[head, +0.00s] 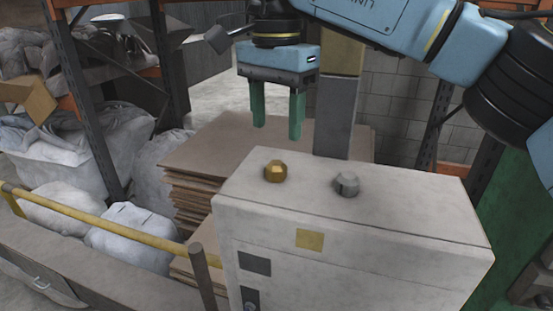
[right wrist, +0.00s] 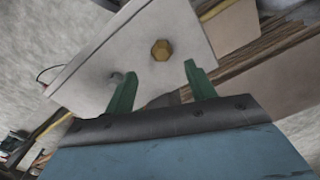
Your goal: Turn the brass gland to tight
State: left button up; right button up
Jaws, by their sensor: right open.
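The brass gland (head: 275,172) is a faceted, gold-coloured fitting on the top of a pale grey cabinet (head: 340,205), towards its left side. My right gripper (head: 277,133) hangs above and behind the gland with its two green fingers spread, empty and clear of it. In the right wrist view the gland (right wrist: 161,50) shows beyond the fingertips, between the lines of the open fingers (right wrist: 157,72). A grey fitting (head: 346,184) stands on the cabinet top to the right of the gland. My left gripper does not show.
A grey post (head: 335,115) rises behind the cabinet. Stacked brown sheets (head: 190,180) lie behind and left of it. A yellow rail (head: 100,225) and a dark rod (head: 202,275) stand at the left front. White sacks (head: 130,235) fill the left.

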aim_at(276, 163)
notch_tip(276, 163, down, 4)
jog(key=shift+w, duration=0.15)
notch_tip(276, 163, down, 3)
jog(key=shift+r, duration=0.2)
jog(key=shift+f, duration=0.4)
jog(key=shift+f+p, duration=0.25)
jog(key=shift+p, duration=0.05)
jog(key=shift+f, duration=0.15)
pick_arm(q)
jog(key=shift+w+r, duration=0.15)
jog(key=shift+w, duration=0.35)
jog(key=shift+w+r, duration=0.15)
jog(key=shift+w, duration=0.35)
pick_arm(e)
jog(key=c, duration=1)
